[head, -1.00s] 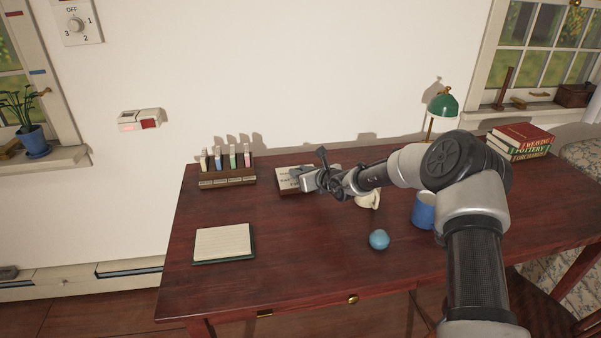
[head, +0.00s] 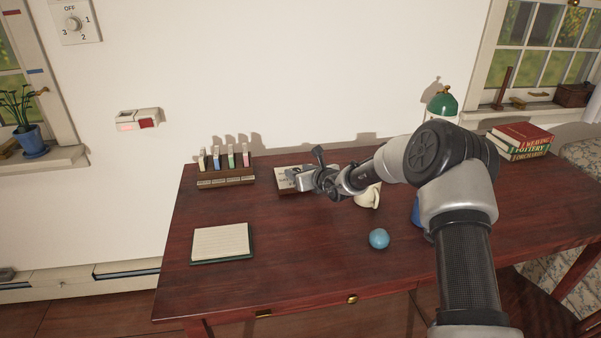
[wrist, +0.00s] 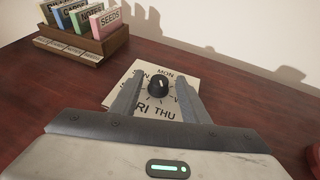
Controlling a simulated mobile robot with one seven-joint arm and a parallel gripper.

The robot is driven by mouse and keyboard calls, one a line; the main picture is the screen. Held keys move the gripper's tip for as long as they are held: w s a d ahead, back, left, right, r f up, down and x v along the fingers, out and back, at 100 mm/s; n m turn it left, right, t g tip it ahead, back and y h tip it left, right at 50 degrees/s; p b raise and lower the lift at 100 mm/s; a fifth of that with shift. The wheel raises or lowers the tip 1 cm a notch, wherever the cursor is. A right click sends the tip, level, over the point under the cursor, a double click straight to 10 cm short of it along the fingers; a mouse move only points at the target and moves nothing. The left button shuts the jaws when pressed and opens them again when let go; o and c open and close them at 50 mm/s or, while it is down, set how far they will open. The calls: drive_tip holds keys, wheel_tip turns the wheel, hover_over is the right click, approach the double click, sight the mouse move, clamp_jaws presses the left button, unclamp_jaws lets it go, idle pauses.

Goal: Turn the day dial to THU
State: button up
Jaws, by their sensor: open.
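The day dial is a black knob (wrist: 158,87) on a pale square plate (wrist: 122,95), seen in the wrist view. MON shows at the plate's far edge, THU and part of FRI at the near edge. The knob's white mark is on its upper part, toward the MON side; the exact day is hard to read. My gripper (wrist: 156,88) is open, its two fingers on either side of the knob, apart from it as far as I can see. In the head view the plate (head: 286,186) is partly hidden behind my gripper (head: 292,178).
A wooden holder (head: 226,180) with several labelled packets stands left of the plate. A notepad (head: 221,243), a blue ball (head: 379,239) and a cream mug (head: 369,197) are on the desk. The front middle is clear.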

drive_tip(key=p+v, duration=0.3)
drive_tip(key=v, duration=1.4)
drive_tip(key=shift+s, duration=0.2)
drive_tip(key=shift+d+r, duration=0.1)
drive_tip(key=s+a+r+n+g+y, duration=0.3)
drive_tip(key=s+a+r+n, duration=0.3)
drive_tip(key=s+r+n, duration=0.5)
drive_tip(key=s+d+r+n+g+h, duration=0.1)
drive_tip(key=s+r+n+g, duration=0.1)
drive_tip(key=s+n, duration=0.4)
drive_tip(key=s+d+r+n+g+h, duration=0.1)
drive_tip(key=s+r+n+g, duration=0.2)
drive_tip(key=s, duration=0.4)
drive_tip(key=s+d+n+t+h, duration=0.2)
drive_tip(key=s+d+n+h, duration=0.7)
drive_tip(key=s+d, duration=0.65)
wheel_tip(320, 180, up, 23)
drive_tip(key=w+d+p, duration=0.1)
drive_tip(key=p, duration=2)
drive_tip(key=shift+w+d+f+n+y+p, duration=0.15)
drive_tip(key=shift+w+d+n+y+p, duration=0.15)
drive_tip(key=shift+w+d+y+p, duration=0.1)
